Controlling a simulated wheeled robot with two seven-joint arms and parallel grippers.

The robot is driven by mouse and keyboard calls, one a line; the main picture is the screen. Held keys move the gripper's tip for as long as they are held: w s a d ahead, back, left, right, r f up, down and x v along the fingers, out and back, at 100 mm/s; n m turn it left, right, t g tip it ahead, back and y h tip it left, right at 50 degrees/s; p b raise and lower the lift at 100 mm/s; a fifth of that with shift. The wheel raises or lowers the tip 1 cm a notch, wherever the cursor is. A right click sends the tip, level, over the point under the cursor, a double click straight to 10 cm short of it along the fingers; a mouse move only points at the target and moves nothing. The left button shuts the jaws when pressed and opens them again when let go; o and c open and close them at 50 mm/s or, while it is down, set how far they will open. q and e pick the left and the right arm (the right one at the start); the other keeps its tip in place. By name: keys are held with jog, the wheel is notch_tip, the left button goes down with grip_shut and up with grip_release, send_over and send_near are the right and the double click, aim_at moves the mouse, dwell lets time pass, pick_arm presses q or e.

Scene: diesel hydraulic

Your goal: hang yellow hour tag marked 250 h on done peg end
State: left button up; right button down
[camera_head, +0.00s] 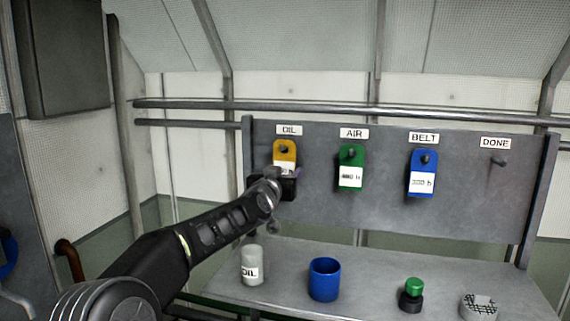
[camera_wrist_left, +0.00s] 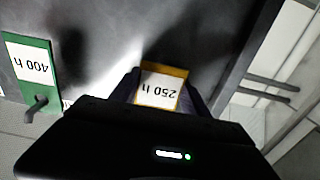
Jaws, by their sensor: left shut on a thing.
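The yellow hour tag (camera_head: 284,149) hangs on the peg under the OIL label in the head view. Its 250 h label (camera_wrist_left: 160,94) shows upside down in the left wrist view. My left gripper (camera_head: 284,183) is shut on the lower part of this tag, which is still at the OIL peg. The DONE peg (camera_head: 499,161) is bare, at the right end of the grey board (camera_head: 465,195). My right gripper is not in view.
A green tag (camera_head: 351,160) hangs under AIR and a blue tag (camera_head: 422,165) under BELT, between OIL and DONE. An OIL canister (camera_head: 252,265), blue cup (camera_head: 324,280), green-topped part (camera_head: 413,289) and meshed part (camera_head: 479,306) stand on the bench below.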

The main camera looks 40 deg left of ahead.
pick_arm(q)
jog(key=shift+r, duration=0.1)
jog(key=shift+r+p, duration=0.45)
jog(key=shift+p, duration=0.1)
jog(key=shift+s+d, duration=0.1)
jog(key=shift+s, duration=0.15)
jog(key=shift+s+d+b, duration=0.15)
jog(key=shift+s+b, duration=0.25)
jog(key=shift+b, duration=0.1)
jog(key=shift+s+d+r+b, duration=0.2)
jog(key=shift+s+b, duration=0.15)
jog(key=shift+s, duration=0.3)
jog(key=shift+s, duration=0.1)
jog(key=shift+s+d, duration=0.1)
jog(key=shift+s, duration=0.05)
jog(key=shift+b+v, duration=0.95)
jog(key=shift+v, duration=0.8)
